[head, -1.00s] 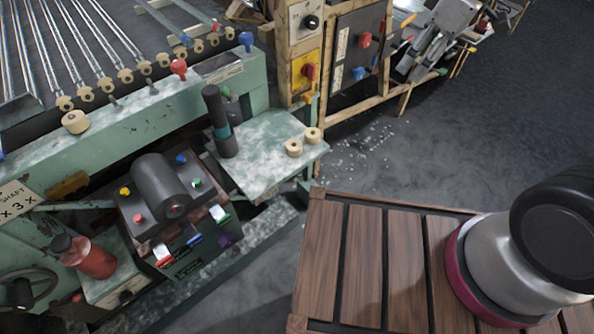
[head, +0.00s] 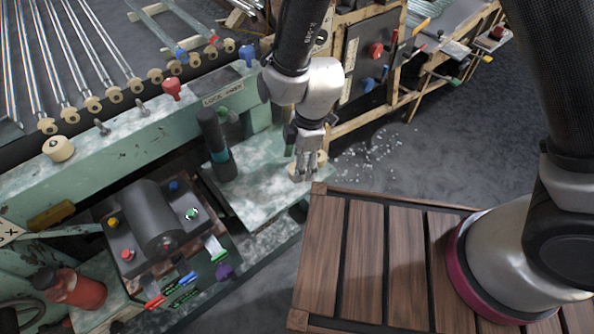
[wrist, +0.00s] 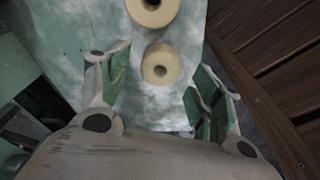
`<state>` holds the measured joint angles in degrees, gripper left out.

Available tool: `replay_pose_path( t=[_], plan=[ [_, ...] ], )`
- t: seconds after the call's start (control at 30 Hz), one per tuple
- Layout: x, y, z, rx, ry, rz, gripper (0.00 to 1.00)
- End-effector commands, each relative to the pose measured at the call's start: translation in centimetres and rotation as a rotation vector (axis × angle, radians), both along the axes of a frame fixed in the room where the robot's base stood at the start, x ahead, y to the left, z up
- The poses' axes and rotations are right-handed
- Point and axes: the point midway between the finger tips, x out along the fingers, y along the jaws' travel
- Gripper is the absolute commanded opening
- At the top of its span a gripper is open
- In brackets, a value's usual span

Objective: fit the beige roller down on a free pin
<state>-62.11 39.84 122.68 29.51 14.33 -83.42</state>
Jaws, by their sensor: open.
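In the wrist view the nearer roller (wrist: 161,64) is between my open fingers, and the other roller (wrist: 152,10) is just beyond, cut by the top edge. My gripper (head: 304,174) reaches down over the shelf (head: 262,184) in the head view and hides most of both rollers. In the wrist view my gripper (wrist: 163,72) has green pads apart on either side, with no visible contact. Two bare grey pins (head: 102,127) (head: 143,107) stand on the green machine's rail.
A beige roller (head: 59,148) sits on the machine's top. A dark upright cylinder (head: 215,145) stands left of my gripper. A slatted wooden deck (head: 350,260) is at front right.

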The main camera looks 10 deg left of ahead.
Motion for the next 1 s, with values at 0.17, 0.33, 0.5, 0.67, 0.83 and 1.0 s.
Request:
replay_pose_path(
  t=[0.17,0.33,0.5,0.67,0.83,1.0],
  plan=[
    [-0.1,0.3,-1.9,-0.001,0.001,-0.001,0.65],
    [-0.1,0.3,-2.0,0.001,0.001,-0.001,0.65],
    [-0.1,0.3,-2.0,0.001,0.001,-0.001,0.45],
    [-0.1,0.3,-2.0,0.0,0.0,-0.001,0.17],
    [-0.1,0.3,-1.9,0.001,0.001,-0.001,0.17],
    [-0.1,0.3,-1.7,0.001,0.0,-0.001,0.17]
  ],
)
